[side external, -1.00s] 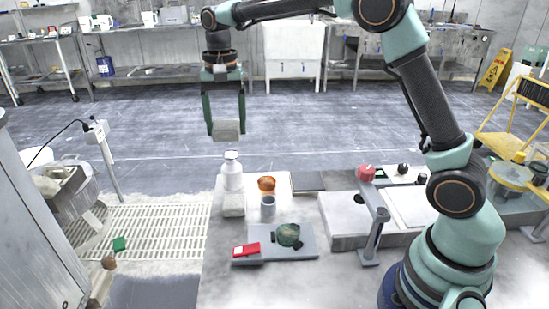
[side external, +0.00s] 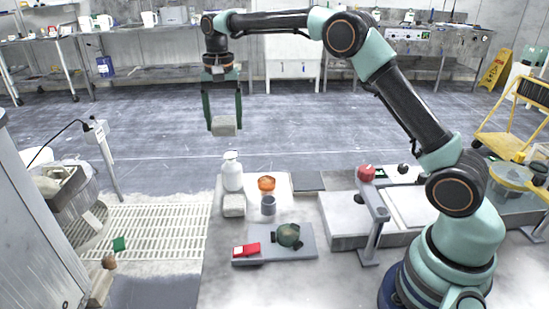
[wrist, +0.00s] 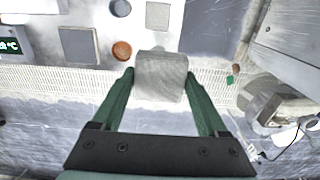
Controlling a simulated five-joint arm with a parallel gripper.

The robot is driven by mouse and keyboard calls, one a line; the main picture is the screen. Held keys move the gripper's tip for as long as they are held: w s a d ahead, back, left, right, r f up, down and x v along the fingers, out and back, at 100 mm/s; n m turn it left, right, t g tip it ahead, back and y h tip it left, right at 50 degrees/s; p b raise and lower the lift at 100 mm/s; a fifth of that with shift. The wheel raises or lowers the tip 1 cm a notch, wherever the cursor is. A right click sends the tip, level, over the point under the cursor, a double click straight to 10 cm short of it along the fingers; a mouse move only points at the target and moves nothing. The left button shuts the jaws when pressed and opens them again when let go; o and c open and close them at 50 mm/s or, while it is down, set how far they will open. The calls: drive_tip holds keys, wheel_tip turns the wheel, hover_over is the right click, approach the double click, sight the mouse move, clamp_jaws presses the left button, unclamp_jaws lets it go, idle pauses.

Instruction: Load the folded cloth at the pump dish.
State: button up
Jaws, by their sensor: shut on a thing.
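My gripper (side external: 224,124) is shut on a grey folded cloth (side external: 225,126), held in the air above and behind the white pump dish (side external: 232,172). In the wrist view the cloth (wrist: 160,77) sits between the two green fingers. The pump dish is a white, bottle-shaped container standing upright at the table's back left. The cloth is clear of it. I cannot make out the pump dish in the wrist view, where the held cloth may cover it.
A pale block (side external: 234,206) stands in front of the pump dish. An orange pot (side external: 266,184) and a grey cup (side external: 268,205) stand to its right. A grey tray (side external: 275,255) holds a green item and a red box. A post stand (side external: 375,225) is farther right.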

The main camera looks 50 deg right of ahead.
sight(230, 155)
drive_tip(key=shift+w+d+f, duration=0.5)
drive_tip(key=shift+d+f, duration=0.05)
drive_tip(key=shift+f, duration=0.9)
drive_tip(key=shift+w+d+f, duration=0.45)
drive_tip(key=shift+d+f, duration=0.05)
drive_tip(key=shift+f, duration=0.9)
drive_tip(key=shift+w+d+f, duration=0.5)
drive_tip(key=shift+d+f, duration=0.05)
drive_tip(key=shift+f, duration=0.9)
drive_tip(key=shift+f, duration=1.1)
drive_tip(key=shift+r, duration=3.55)
